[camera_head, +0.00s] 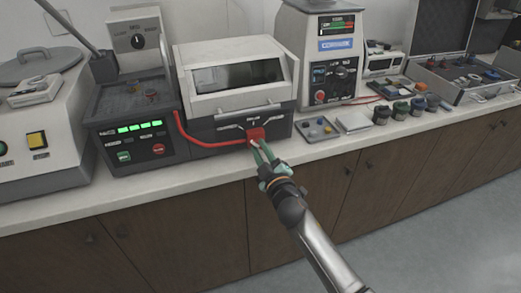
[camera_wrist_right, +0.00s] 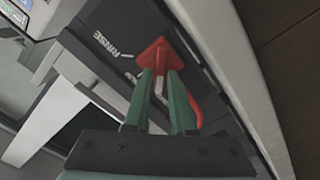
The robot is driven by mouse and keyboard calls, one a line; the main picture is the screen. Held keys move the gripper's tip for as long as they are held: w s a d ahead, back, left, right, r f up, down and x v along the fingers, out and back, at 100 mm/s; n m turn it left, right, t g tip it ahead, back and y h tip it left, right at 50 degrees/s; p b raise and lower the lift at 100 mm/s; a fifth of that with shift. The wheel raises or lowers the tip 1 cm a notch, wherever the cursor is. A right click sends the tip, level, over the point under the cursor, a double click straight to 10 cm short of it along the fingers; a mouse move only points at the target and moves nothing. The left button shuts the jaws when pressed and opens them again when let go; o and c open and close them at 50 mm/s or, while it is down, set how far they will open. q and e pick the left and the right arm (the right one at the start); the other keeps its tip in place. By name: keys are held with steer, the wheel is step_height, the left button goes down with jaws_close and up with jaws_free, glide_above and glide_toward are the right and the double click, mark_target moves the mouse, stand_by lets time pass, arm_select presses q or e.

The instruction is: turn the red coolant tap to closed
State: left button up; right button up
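The red coolant tap (camera_head: 257,133) is on the dark front panel of the white-lidded machine, at its lower right. In the right wrist view the tap's red head (camera_wrist_right: 157,52) lies at my fingertips, with the word RINSE printed to its left. My right gripper (camera_head: 261,151) reaches up to the tap from below. Its two green fingers (camera_wrist_right: 160,83) stand close together with a narrow gap, and their tips are at the tap's lower part. They appear shut on it; the exact contact is partly hidden. My left gripper is not in view.
A red hose (camera_head: 198,143) runs along the machine's left and lower front to the tap. A small tray with knobs (camera_head: 317,129) and several dark jars (camera_head: 401,110) stand to the right. The white counter edge (camera_head: 218,167) runs below the tap, above brown cabinets.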

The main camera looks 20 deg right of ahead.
steer(key=o, duration=0.4)
steer(key=s, duration=1.2)
steer(key=shift+s+d, duration=0.25)
steer(key=s+a+f+m+g+y+p, duration=0.1)
steer(key=s+f+m+g+p, duration=0.5)
steer(key=s+f, duration=1.1)
steer(key=s+m+g, duration=0.1)
steer(key=s+g, duration=0.1)
steer(key=s, duration=0.1)
steer(key=shift+a+f+g+y, duration=0.15)
steer(key=shift+f+g+y, duration=0.15)
steer(key=shift+y, duration=0.1)
